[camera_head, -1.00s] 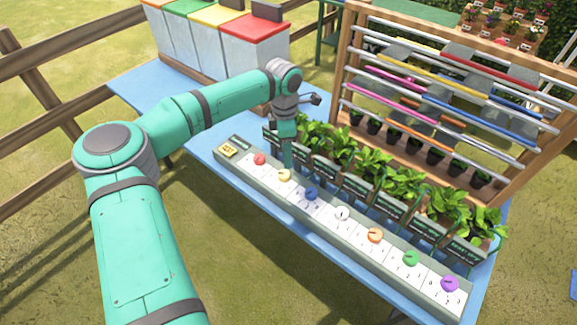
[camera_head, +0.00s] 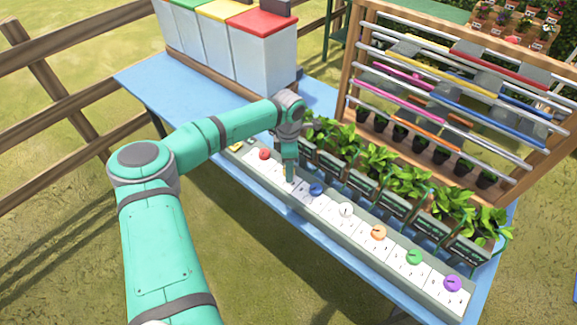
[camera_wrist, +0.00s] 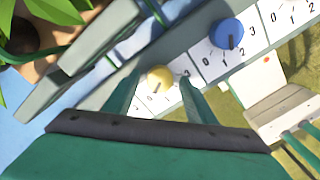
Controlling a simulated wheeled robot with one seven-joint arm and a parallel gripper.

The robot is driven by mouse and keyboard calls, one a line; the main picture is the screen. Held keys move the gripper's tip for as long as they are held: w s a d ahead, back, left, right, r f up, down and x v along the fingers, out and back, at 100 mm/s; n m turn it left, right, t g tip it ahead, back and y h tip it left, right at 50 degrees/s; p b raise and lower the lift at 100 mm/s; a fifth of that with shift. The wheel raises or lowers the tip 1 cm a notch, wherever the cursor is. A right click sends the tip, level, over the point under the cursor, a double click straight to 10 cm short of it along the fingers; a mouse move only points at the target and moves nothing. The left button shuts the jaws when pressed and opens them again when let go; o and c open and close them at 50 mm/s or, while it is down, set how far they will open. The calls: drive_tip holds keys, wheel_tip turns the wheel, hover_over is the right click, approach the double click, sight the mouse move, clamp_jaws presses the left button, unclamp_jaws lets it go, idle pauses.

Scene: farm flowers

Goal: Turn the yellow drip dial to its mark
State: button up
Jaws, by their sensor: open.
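The yellow drip dial (camera_wrist: 160,77) sits on a white numbered plate in the wrist view. Its dark pointer line faces down and slightly left in that view. My gripper (camera_wrist: 160,84) is open, with one finger on each side of the yellow dial. I cannot tell whether the fingers touch it. In the head view my gripper (camera_head: 289,177) reaches down at the dial strip and hides most of the yellow dial. Which number is the dial's mark cannot be made out.
The blue dial (camera_wrist: 227,34) is beside the yellow one; the red dial (camera_head: 265,154) is on its other side. White, orange, green and purple dials continue along the grey strip. Potted plants with dark signs (camera_head: 363,187) stand close behind. Lidded bins (camera_head: 262,50) stand farther back.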

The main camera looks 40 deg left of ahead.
drive_tip(key=c, duration=1)
drive_tip(key=shift+c, duration=0.2)
drive_tip(key=shift+n, duration=0.3)
drive_tip(key=n, duration=0.3)
drive_tip(key=shift+n, duration=2.1)
drive_tip(key=o, duration=1)
